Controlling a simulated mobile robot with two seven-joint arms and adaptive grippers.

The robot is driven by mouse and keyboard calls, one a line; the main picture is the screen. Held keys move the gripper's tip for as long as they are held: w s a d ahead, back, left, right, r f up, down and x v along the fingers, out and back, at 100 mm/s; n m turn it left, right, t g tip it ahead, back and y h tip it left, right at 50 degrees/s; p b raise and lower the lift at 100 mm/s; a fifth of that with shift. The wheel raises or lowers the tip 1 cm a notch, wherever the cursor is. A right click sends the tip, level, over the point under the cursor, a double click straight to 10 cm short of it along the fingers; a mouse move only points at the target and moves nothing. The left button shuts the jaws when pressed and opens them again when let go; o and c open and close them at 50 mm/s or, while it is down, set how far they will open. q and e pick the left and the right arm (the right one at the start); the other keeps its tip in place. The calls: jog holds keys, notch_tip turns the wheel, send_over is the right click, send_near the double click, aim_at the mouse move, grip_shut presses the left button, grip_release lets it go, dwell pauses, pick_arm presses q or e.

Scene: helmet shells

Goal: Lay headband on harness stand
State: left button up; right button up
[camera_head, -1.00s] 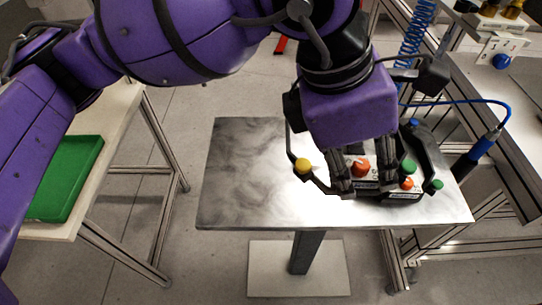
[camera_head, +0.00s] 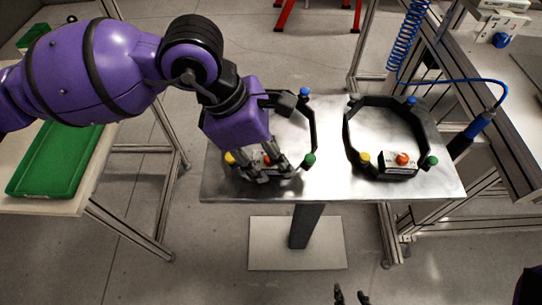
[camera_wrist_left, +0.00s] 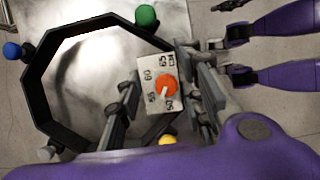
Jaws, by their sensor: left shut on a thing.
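A black, many-sided headband (camera_head: 314,130) with blue, green and yellow knobs is over the left half of a metal-topped stand (camera_head: 333,182). My left gripper (camera_head: 266,172) is shut on its front dial block, hiding much of that side. In the left wrist view the fingers (camera_wrist_left: 166,95) flank the white dial block with an orange knob. I cannot tell whether this headband touches the metal. A second, similar headband (camera_head: 349,130) lies on the right half. My right gripper (camera_head: 351,295) shows only partly at the bottom edge, fingertips apart.
A green tray (camera_head: 60,165) lies on a pale table at the left. A workbench frame with a coiled blue hose (camera_head: 403,40) stands close at the right. A narrow bare metal strip separates the two headbands.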

pick_arm(q)
jog(key=shift+f, duration=0.6)
jog(key=shift+f, duration=0.15)
jog(key=o, duration=1.2)
jog(key=shift+r, duration=0.35)
jog(key=v, duration=1.1)
jog(key=shift+a+r, duration=0.15)
jog(key=shift+r, duration=0.2)
